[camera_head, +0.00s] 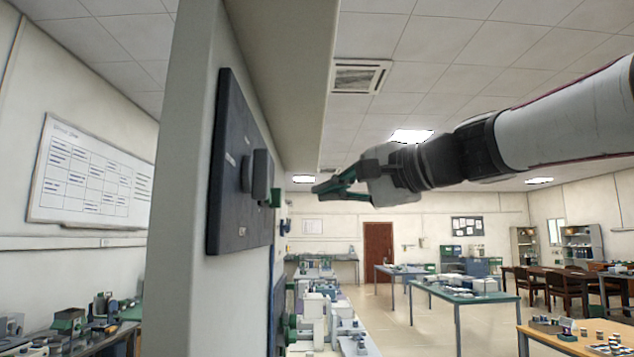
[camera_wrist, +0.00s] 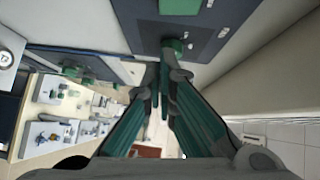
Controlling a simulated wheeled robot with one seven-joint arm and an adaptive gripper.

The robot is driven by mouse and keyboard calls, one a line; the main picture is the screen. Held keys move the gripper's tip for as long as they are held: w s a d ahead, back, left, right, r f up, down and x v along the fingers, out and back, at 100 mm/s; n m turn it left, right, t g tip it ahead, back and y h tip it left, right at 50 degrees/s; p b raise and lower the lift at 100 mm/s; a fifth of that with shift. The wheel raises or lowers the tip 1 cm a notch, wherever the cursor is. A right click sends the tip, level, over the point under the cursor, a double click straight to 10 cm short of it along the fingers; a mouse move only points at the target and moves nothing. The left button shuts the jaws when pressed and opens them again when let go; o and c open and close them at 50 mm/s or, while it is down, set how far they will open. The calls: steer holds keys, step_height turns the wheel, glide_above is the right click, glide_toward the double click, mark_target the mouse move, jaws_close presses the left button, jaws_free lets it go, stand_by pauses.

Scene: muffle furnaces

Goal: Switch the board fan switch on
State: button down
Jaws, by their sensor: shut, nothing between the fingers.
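A dark board (camera_head: 232,165) is mounted on the side of a pale wall or pillar and shows edge-on in the head view. A dark grey block (camera_head: 262,174) and a small green part (camera_head: 276,197) stick out from it; I cannot tell which is the fan switch or how it is set. My gripper (camera_head: 318,188) is shut and empty, to the right of the board and apart from it. In the wrist view the shut fingers (camera_wrist: 163,100) point toward the dark board (camera_wrist: 208,30), which carries a green block (camera_wrist: 178,7) and a lower green part (camera_wrist: 174,46).
The pale pillar (camera_head: 180,200) stands close on the left, with an overhanging ledge (camera_head: 290,70) above the board. Below the board is a bench with equipment (camera_head: 325,315). Work tables (camera_head: 465,295) stand farther right, with open floor between them.

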steer(key=w+a+f+p, duration=0.1)
steer(key=w+a+p, duration=0.1)
steer(key=a, duration=0.4)
steer(key=shift+w+a, duration=0.2)
steer(key=shift+w, duration=0.2)
